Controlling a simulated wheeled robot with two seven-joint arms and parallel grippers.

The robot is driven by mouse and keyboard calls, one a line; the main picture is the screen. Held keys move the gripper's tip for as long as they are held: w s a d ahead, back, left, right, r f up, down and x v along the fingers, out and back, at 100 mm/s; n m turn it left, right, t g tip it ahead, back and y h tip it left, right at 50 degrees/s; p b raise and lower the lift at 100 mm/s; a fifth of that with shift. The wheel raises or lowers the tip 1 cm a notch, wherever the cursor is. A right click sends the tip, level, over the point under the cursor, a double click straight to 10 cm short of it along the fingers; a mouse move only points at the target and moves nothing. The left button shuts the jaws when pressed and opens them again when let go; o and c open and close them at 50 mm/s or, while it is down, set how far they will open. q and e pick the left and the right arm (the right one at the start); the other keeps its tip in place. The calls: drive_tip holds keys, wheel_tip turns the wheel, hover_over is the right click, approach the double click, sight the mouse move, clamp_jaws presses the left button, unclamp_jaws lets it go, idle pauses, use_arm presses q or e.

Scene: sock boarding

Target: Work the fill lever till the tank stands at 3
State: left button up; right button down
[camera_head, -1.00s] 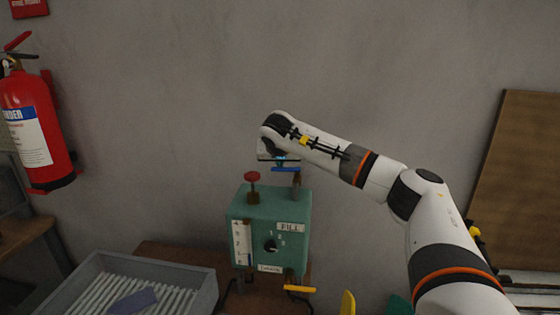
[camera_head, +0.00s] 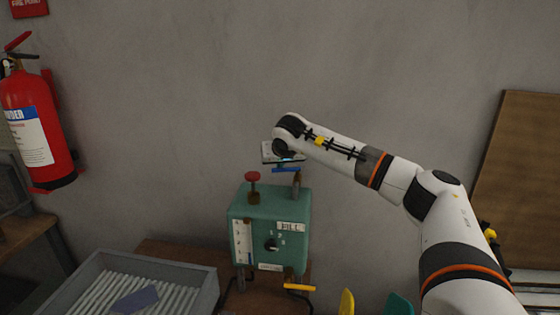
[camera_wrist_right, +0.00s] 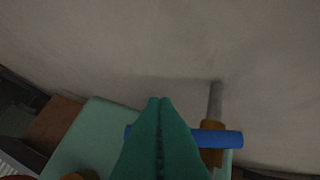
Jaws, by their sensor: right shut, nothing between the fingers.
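The teal tank box (camera_head: 269,213) stands on a wooden bench in the head view, with a "FILL" label (camera_head: 291,227) on its front. A white gauge strip (camera_head: 242,243) runs down its left side; its level is too small to read. The fill lever's blue handle (camera_head: 287,169) sits on a post above the box's right rear and also shows in the right wrist view (camera_wrist_right: 225,139). My right gripper (camera_wrist_right: 160,101) is shut and empty, its green fingers over the bar in that view, partly hiding it. Whether they touch cannot be told. My left gripper is out of view.
A red knob (camera_head: 252,177) rises from the box top, and a black dial (camera_head: 271,245) is on its front. A yellow lever (camera_head: 299,288) sticks out below. A grey tray (camera_head: 197,298) is at left.

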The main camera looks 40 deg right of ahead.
drive_tip(key=shift+s, duration=0.15)
drive_tip(key=shift+s+a+p, duration=0.3)
drive_tip(key=shift+s, duration=0.2)
idle(0.5)
drive_tip(key=b+v, duration=0.2)
drive_tip(key=v, duration=1)
drive_tip(key=c, duration=2.2)
unclamp_jaws()
drive_tip(key=shift+s+d, duration=0.1)
drive_tip(key=shift+d, duration=0.05)
